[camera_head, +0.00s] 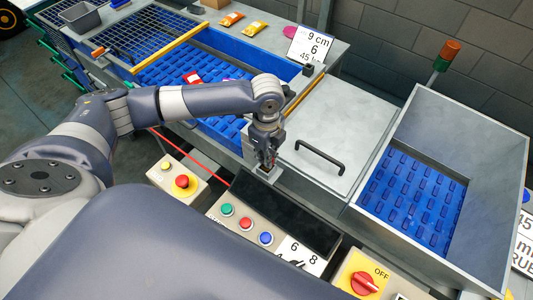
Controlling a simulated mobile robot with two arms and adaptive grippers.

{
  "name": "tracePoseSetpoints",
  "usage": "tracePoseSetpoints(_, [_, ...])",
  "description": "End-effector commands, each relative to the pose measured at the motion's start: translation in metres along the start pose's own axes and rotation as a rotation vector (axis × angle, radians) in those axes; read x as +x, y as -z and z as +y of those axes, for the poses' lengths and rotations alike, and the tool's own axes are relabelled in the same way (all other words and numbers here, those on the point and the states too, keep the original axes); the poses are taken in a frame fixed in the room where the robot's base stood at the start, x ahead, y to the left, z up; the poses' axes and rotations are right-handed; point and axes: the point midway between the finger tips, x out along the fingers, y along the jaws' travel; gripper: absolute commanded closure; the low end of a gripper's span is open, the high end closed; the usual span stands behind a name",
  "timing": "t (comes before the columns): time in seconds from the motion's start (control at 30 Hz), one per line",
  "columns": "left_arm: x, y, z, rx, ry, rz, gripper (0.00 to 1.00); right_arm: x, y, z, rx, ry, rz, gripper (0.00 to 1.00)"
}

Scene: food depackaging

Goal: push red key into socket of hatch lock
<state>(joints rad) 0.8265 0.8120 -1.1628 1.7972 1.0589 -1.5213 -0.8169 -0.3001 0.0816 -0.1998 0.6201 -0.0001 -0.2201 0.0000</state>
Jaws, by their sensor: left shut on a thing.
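My left gripper (266,163) points down at the front left edge of the hatch and is shut on the red key. Only small bits of red show between its dark fingers. The hatch (335,125) is a flat grey lid, lying closed, with a black bar handle (320,157). The hatch lock (268,174) is a small grey metal piece directly below the fingertips. Its socket is hidden by the gripper, so I cannot tell whether the key is in it. My right gripper is out of view.
A control box with a red emergency button (183,182) and a panel with green, red and blue buttons (246,223) stand in front. A yellow switch box (362,280) is at the lower right. A grey-walled chute (460,120) with blue belt lies right of the hatch.

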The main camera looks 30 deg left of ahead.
Motion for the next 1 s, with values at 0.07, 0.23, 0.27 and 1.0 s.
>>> tracePoseSetpoints(0.07, [0.003, 0.000, 0.000, 0.000, 0.000, 0.000, 1.00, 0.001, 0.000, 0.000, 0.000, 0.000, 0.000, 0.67])
tracePoseSetpoints(0.23, [0.007, 0.000, 0.000, 0.001, -0.001, 0.000, 1.00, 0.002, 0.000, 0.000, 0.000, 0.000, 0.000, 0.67])
tracePoseSetpoints(0.27, [0.008, 0.000, 0.000, 0.001, -0.001, 0.000, 1.00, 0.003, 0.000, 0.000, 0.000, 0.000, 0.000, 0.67])
tracePoseSetpoints(1.0, [0.020, 0.000, 0.000, 0.000, 0.000, 0.000, 0.69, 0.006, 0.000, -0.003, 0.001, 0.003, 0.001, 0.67])
